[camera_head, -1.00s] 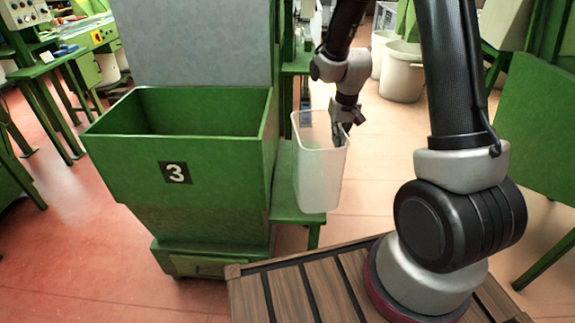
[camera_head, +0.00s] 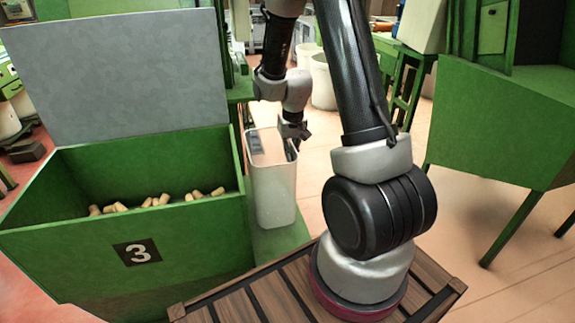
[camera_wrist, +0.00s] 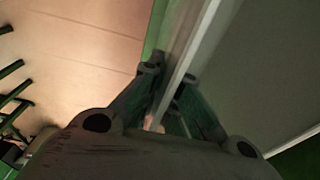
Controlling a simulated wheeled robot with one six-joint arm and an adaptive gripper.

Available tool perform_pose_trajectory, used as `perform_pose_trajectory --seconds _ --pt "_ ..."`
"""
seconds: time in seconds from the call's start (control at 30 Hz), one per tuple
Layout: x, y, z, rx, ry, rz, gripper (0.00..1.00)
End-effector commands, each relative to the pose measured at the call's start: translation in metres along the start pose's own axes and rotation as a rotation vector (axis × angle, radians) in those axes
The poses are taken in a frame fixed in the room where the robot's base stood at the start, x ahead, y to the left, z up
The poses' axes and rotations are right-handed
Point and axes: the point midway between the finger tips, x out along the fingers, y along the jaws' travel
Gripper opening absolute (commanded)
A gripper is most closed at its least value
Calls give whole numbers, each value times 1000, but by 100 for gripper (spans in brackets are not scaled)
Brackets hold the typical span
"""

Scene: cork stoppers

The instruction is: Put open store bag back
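A tall white open-topped container (camera_head: 272,190) stands upright beside the green bin, over a green ledge (camera_head: 275,240). I cannot tell whether its base touches the ledge. My gripper (camera_head: 296,138) is at the container's upper right rim. In the wrist view, the fingers of my gripper (camera_wrist: 169,84) lie on both sides of the pale rim (camera_wrist: 190,60), shut on the wall. The container's inside is mostly in shade there.
A large green bin (camera_head: 190,245) marked 3 holds several corks (camera_head: 160,200) and has a grey panel (camera_head: 120,75) at its back. Green machinery (camera_head: 500,120) stands at right. White buckets (camera_head: 322,82) stand behind.

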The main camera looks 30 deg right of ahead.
Motion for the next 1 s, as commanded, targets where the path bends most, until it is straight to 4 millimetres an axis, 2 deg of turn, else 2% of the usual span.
perform_pose_trajectory --seconds 0.1,0.2,0.6,0.63,0.73,1.0 --pt "21 0 4 -1 -6 1 0" --pt "32 0 5 -1 -4 1 0" --pt "37 0 5 0 -2 0 0" --pt "36 0 5 0 -1 0 9" --pt "36 0 5 0 -1 0 27" --pt "36 0 5 0 -1 0 27"
